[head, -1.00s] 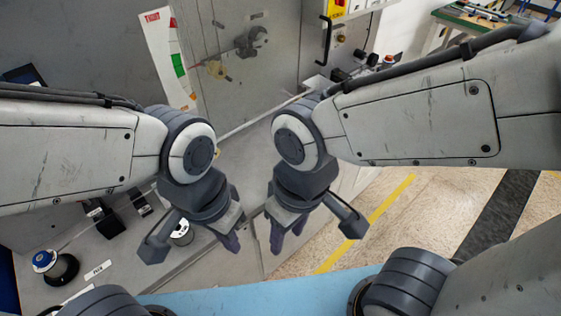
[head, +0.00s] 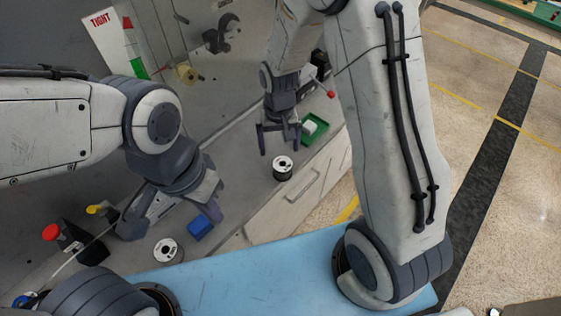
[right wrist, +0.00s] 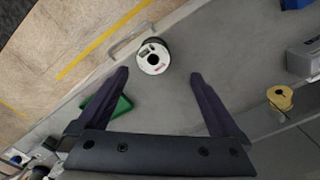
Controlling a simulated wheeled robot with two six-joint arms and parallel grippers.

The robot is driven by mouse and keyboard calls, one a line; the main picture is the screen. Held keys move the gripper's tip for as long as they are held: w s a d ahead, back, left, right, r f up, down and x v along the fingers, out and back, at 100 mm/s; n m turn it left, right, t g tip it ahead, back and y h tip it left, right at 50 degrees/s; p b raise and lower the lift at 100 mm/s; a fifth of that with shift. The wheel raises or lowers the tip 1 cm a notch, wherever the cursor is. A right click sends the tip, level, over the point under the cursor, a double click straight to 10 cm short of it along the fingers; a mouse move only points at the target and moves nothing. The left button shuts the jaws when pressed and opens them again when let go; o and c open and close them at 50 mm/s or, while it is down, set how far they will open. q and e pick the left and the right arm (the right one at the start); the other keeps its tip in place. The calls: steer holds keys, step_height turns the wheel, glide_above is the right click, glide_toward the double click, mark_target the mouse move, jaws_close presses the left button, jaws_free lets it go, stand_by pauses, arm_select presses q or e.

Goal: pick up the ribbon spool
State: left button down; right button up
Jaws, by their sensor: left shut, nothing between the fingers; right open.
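A spool with a white top and dark side (head: 283,169) stands upright on the grey ledge, near its front edge. It also shows in the right wrist view (right wrist: 153,58), ahead of the fingertips and between their lines. My right gripper (head: 281,140) is open and empty, behind the spool in the head view and apart from it. The right wrist view shows its two spread fingers (right wrist: 159,74). A similar white-topped spool (head: 168,251) sits further left. My left gripper (head: 213,212) is shut and empty, near a blue block.
A green tray (head: 313,129) lies right of my right gripper. The blue block (head: 200,228) and a red-knobbed device (head: 52,233) are at left. The ledge around the standing spool is clear.

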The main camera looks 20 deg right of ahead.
steer(key=p, duration=0.1)
glide_above(283, 165)
steer(key=s, duration=0.1)
steer(key=f, duration=0.6)
steer(key=shift+a+f, duration=0.1)
steer(key=shift+a, duration=0.3)
steer(key=shift+d+f+p, duration=0.1)
steer(key=shift+f+p, duration=0.45)
steer(key=shift+f, duration=0.05)
step_height(283, 165, down, 3)
steer(key=shift+d+f+p, duration=0.1)
steer(key=shift+p, duration=0.55)
steer(key=shift+f, duration=0.45)
steer(key=c, duration=1.4)
steer(key=shift+c, duration=0.7)
steer(key=shift+r, duration=0.15)
